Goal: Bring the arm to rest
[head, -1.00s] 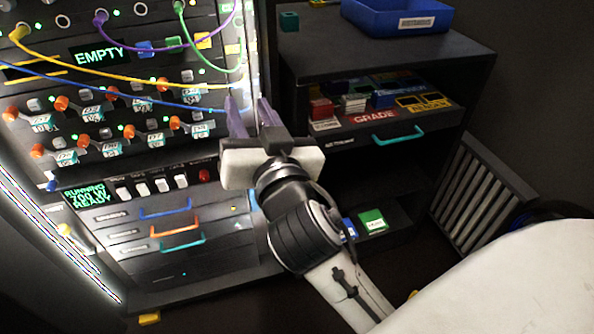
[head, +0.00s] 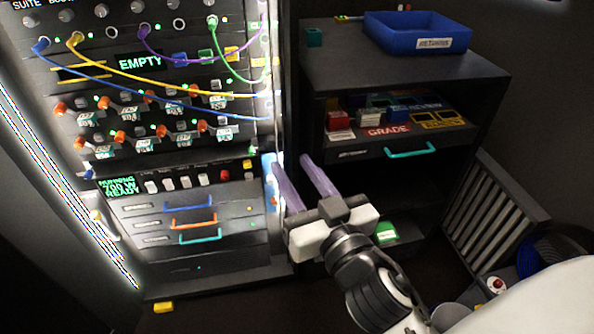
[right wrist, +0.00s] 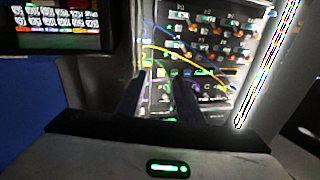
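My right gripper (head: 302,180) is in the lower middle of the head view, in front of the gap between the lit panel (head: 150,100) and the dark cabinet (head: 400,72). Its two purple fingers stand apart with nothing between them, and it touches nothing that I can see. In the right wrist view the fingers (right wrist: 155,92) show as dark, parallel and spread, with the panel beyond them. My left gripper is not in view.
A blue bin (head: 415,35) sits on the cabinet. An open drawer with a teal handle (head: 410,152) holds coloured blocks. Coloured cables hang across the panel. A slatted rack (head: 490,215) stands at the right. Dark floor lies below.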

